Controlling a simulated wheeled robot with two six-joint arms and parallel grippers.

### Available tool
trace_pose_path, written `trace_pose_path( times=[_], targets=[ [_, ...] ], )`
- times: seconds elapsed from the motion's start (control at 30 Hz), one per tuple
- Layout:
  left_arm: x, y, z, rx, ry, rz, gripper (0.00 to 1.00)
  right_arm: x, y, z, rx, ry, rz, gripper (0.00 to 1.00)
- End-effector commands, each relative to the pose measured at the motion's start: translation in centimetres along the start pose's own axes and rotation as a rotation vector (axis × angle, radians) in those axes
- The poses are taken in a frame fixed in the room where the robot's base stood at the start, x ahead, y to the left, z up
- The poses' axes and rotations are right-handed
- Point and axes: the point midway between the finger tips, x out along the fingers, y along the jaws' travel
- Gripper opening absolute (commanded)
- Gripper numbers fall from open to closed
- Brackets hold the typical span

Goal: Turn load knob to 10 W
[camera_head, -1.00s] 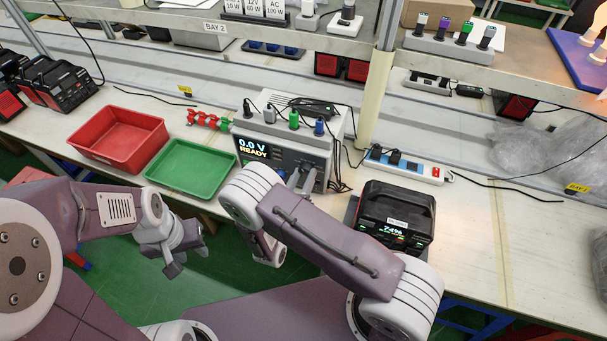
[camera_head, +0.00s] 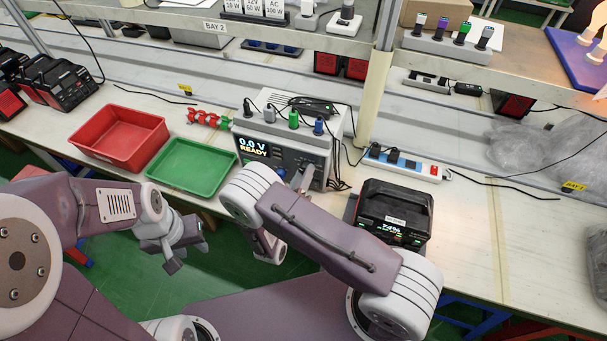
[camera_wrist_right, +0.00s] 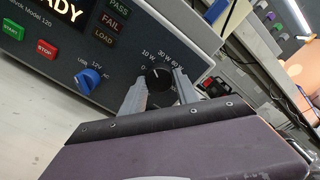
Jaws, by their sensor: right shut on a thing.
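The test unit (camera_head: 290,150) stands on the bench, its display reading "0.0 V READY". In the right wrist view, its black round load knob (camera_wrist_right: 159,76) sits on the front panel among the labels 10 W, 30 W and a partly hidden one. A small white mark shows on the knob's face; I cannot tell exactly where it points. My right gripper (camera_wrist_right: 160,88) is shut on the knob, one finger on each side. In the head view my right arm mostly hides the knob. My left gripper (camera_head: 186,256) hangs open and empty in front of the bench.
A blue selector knob (camera_wrist_right: 89,78), a red STOP button (camera_wrist_right: 47,48) and a green START button (camera_wrist_right: 13,31) are left of the load knob. A red tray (camera_head: 120,137), a green tray (camera_head: 192,168), a black power station (camera_head: 394,212) and a power strip (camera_head: 405,165) flank the unit.

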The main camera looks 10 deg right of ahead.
Motion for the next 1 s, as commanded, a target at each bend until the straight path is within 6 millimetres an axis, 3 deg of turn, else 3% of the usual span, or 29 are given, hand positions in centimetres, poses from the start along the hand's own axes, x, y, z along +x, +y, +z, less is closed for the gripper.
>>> trace_pose_path(
  times=[0.33, 0.37, 0.43, 0.77, 0.87, 1.0],
  targets=[
    [0.0, 0.0, 0.0, 0.000, 0.000, 0.000, 0.36, 0.0, 0.1, -0.1, -0.003, 0.002, 0.002, 0.00],
    [0.0, 0.0, 0.0, 0.000, 0.000, 0.000, 0.36, 0.0, 0.1, -0.1, -0.003, 0.002, 0.002, 0.39],
    [0.0, 0.0, 0.0, 0.000, 0.000, 0.000, 0.36, 0.0, 0.1, -0.1, -0.003, 0.002, 0.002, 0.58],
    [0.1, 0.0, 0.0, 0.000, 0.000, 0.000, 0.36, -0.2, 0.1, 0.0, -0.002, 0.000, 0.001, 0.58],
    [0.3, 0.0, 0.0, 0.000, 0.000, 0.000, 0.36, -1.2, 0.2, 0.0, -0.003, -0.002, 0.004, 0.58],
    [0.8, 0.0, 0.1, 0.000, 0.000, 0.000, 0.36, -4.1, 0.3, 0.0, -0.003, -0.005, 0.006, 0.58]
  ],
)
